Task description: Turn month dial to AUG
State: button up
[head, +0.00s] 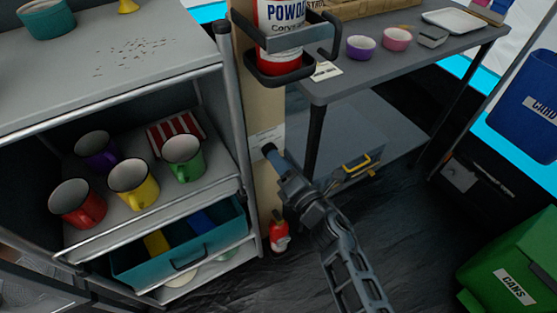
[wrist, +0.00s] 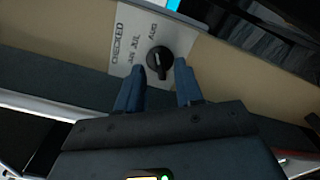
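The month dial (wrist: 158,62) is a round black knob with a raised grip on a pale label plate (wrist: 128,40). The plate reads CHECKED, with small month words around the knob, AUG among them; it appears rotated in the wrist view. Which month the knob marks is too small to tell. My gripper (wrist: 160,68) is open, with one dark blue finger on each side of the knob. Whether the fingers touch it is unclear. In the head view my gripper (head: 268,149) reaches the label plate (head: 265,137) on the tan post (head: 266,108); the dial is hidden there.
A bracket (head: 285,75) holding a powder extinguisher (head: 284,18) juts from the post above my gripper. A shelf unit (head: 228,90) with mugs stands left, a grey table (head: 400,58) right. A small red extinguisher (head: 278,236) stands at the post's foot.

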jog(key=shift+w+a, duration=0.45)
jog(key=shift+w, duration=0.15)
jog(key=shift+c, duration=0.5)
grip_shut()
